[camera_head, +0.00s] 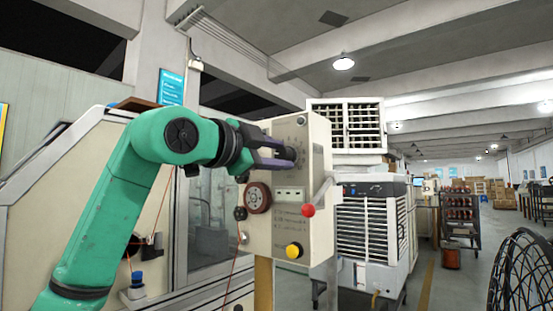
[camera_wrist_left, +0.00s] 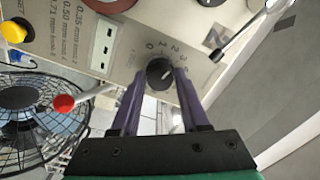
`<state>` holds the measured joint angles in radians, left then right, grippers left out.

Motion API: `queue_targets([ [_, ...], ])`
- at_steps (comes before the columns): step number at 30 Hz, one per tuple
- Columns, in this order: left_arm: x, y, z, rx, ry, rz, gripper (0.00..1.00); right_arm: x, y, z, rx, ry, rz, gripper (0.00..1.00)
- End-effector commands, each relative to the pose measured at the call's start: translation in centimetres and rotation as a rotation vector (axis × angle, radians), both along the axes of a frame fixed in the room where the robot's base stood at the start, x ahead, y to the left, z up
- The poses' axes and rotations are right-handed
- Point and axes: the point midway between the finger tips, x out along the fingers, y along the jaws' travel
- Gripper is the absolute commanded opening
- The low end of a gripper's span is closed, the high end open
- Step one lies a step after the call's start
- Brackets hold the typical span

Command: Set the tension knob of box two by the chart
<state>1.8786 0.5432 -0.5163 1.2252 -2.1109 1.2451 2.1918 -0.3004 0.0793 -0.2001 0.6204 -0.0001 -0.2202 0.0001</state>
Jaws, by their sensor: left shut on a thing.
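The control box (camera_head: 308,215) stands in mid-view, with a red-tipped lever, a yellow button and a printed chart on its face. The dark tension knob (camera_wrist_left: 160,73) sits on the panel with a numbered scale around it. My left gripper (camera_head: 284,154) has its purple fingers on either side of the knob, shut on it; the grip also shows in the wrist view (camera_wrist_left: 163,80). The knob carries a light pointer mark. The printed chart (camera_wrist_left: 68,38) lists 0.35, 0.50 and 0.71 mm with knob settings, whose last digits are too small to read surely. My right gripper is not in view.
The red lever ball (camera_head: 308,210) and yellow button (camera_head: 293,251) stick out below the knob. A dark red dial (camera_head: 257,197) is on the box's left. A white cooler (camera_head: 372,235) stands behind at right.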

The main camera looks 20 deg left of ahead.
Motion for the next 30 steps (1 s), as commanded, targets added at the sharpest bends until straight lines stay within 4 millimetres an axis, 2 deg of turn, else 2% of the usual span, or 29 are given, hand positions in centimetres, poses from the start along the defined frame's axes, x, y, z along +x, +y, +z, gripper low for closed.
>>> queue_targets([
  [9, -0.05, 0.03, 0.19, -0.105, 0.036, 0.000, 0.00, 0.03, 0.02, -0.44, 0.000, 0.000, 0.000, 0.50],
  [23, -0.07, 0.04, 0.28, -0.121, 0.039, 0.000, 0.00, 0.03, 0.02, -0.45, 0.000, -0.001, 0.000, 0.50],
  [24, -0.08, 0.05, 0.29, -0.121, 0.039, 0.000, 0.48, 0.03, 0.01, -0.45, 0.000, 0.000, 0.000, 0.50],
  [26, -0.07, 0.05, 0.26, -0.121, 0.040, 0.001, 0.71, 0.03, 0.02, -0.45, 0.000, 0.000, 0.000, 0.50],
  [27, -0.07, 0.05, 0.24, -0.120, 0.040, 0.000, 0.75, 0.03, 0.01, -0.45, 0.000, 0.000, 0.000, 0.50],
  [30, -0.05, 0.03, 0.19, -0.119, 0.042, 0.000, 0.75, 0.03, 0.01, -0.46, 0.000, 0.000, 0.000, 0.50],
])
